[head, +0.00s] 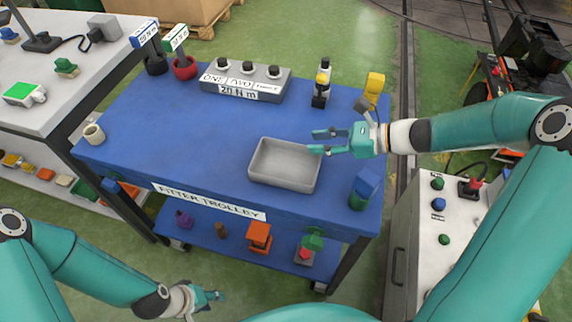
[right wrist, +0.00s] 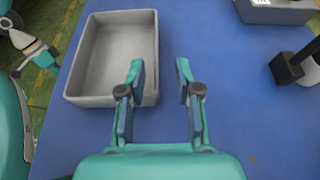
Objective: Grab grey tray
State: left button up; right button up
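The grey tray (head: 262,178) is an empty, shallow rectangular tray on the blue top of the fitter trolley, near its front edge. It also shows in the right wrist view (right wrist: 88,100), upper left. My right gripper (head: 316,142) is open and empty above the tray's back right corner. In the right wrist view its two fingertips (right wrist: 158,68) are apart, the left one overlapping the tray's right wall and the right one over bare blue top. I cannot tell if that finger touches the tray. My left gripper (head: 216,296) is low in front of the trolley, away from the tray; its opening is unclear.
A grey socket holder (head: 245,88) with labels stands at the back of the blue top (head: 150,110). A black and yellow tool (head: 322,88) and a yellow item (head: 374,88) stand behind my right gripper. The top left of the tray is clear.

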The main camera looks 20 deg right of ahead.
aim_at(292, 143)
jog(key=x, duration=0.7)
jog(key=shift+a+r, duration=0.2)
jog(key=shift+a, duration=0.05)
grip_shut()
